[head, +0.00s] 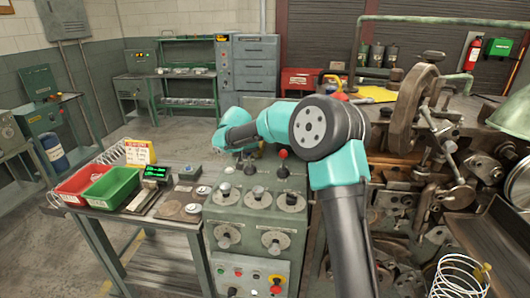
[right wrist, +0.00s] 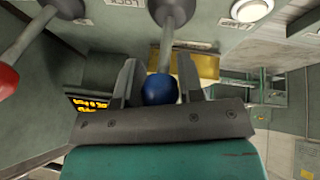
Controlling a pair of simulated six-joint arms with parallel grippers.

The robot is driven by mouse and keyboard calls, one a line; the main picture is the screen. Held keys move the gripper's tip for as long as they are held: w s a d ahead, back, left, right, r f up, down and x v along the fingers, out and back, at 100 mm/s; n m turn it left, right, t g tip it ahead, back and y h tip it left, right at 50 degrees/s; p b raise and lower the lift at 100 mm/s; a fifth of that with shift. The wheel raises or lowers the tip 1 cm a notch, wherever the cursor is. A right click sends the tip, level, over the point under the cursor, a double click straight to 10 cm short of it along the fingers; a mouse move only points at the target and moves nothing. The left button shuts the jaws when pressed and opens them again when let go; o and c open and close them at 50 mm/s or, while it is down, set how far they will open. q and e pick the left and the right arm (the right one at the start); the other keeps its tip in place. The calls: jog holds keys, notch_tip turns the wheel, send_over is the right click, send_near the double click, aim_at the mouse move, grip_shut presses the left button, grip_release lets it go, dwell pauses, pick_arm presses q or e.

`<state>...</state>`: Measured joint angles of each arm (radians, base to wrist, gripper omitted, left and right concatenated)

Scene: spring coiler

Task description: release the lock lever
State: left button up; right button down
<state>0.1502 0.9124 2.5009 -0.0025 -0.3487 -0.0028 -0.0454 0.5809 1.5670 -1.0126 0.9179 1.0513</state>
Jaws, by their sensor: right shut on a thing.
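A lever with a blue ball knob (right wrist: 159,90) shows in the right wrist view, its metal shaft (right wrist: 174,20) running up to the grey-green panel. My right gripper (right wrist: 158,76) has its two fingers on either side of the knob and is shut on it. In the head view my teal right arm reaches over the control cabinet (head: 250,212), and the blue knob is hidden behind it. A red-knobbed lever (head: 282,156) stands just right of the wrist in the head view, apart from the gripper. My left gripper is not in view.
Dials (head: 290,199) and push buttons cover the cabinet's front. The coiler machinery (head: 440,150) crowds the right. Floor beyond the table is clear.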

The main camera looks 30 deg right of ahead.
jog(key=shift+s+a+f, duration=0.15)
jog(key=shift+s+a, duration=0.25)
jog(key=shift+s, duration=0.1)
jog(key=c, duration=0.8)
grip_release()
jog(key=v, duration=1.7)
jog(key=shift+a+r, duration=0.1)
jog(key=shift+r, duration=0.15)
jog(key=shift+a+f, duration=0.1)
